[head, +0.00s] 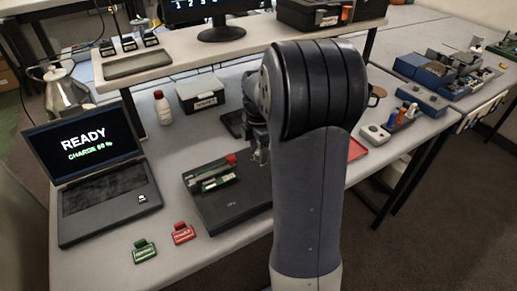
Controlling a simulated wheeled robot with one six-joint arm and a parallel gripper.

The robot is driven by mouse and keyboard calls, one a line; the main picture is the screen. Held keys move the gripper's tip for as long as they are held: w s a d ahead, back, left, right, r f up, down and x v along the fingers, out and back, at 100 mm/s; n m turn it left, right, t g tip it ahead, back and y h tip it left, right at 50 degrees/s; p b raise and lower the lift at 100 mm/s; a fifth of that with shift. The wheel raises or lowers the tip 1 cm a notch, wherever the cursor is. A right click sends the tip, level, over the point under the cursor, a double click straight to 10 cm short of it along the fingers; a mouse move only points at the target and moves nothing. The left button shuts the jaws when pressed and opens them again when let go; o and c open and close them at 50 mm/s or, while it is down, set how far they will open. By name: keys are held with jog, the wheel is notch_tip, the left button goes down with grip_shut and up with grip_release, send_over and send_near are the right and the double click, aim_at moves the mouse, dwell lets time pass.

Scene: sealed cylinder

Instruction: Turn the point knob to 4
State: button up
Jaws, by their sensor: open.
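A dark flat box (215,208) lies on the table at the middle, left of my arm. A green board (215,178) sits on it, with a small red part (231,159) behind the board. No knob with a readable scale can be made out; I cannot tell if the red part is one. My gripper (261,157) shows in part at the box's right back edge, beside my large arm link. It is open, with nothing seen between its fingers. My arm hides the box's right side.
A laptop (95,180) reading READY stands at the left. A green tag (144,250) and a red tag (182,233) lie in front. A white bottle (162,107) and a lidded box (202,93) stand behind, below a raised shelf (180,48).

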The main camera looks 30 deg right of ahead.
jog(key=c, duration=1)
